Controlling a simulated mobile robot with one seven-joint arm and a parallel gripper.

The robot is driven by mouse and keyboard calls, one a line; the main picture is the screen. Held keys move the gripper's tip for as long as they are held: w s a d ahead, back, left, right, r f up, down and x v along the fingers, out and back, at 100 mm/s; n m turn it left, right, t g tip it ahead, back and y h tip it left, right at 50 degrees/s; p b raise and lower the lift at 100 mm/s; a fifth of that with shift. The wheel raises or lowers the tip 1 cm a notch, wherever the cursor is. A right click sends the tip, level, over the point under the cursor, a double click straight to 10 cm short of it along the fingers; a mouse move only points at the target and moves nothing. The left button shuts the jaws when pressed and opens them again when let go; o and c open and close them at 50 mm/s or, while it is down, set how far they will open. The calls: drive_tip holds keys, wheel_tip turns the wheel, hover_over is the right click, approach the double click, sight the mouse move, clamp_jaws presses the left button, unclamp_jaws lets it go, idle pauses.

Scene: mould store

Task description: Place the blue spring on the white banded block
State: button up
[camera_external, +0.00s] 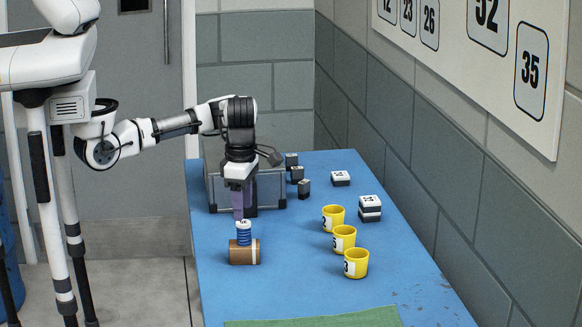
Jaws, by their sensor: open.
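The blue spring (243,238), with a white labelled top, stands upright at the near left of the blue table. Its lower end meets the top of a brown block (240,256) lying on its side; from this angle I cannot tell whether it rests on it or stands just behind it. The brown block has a white band near its right end. My gripper (240,214) points down, open, with its purple fingers just above the spring's top; whether they touch it is unclear.
Several yellow numbered cups (344,238) stand to the right. Black-and-white blocks (369,208) lie farther back, some stacked. A grey crate (270,188) is behind my gripper. A green mat (320,318) lies at the front edge.

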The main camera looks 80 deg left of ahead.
sight(243, 222)
wheel_tip(243, 222, up, 6)
drive_tip(key=shift+f, duration=0.1)
idle(0.5)
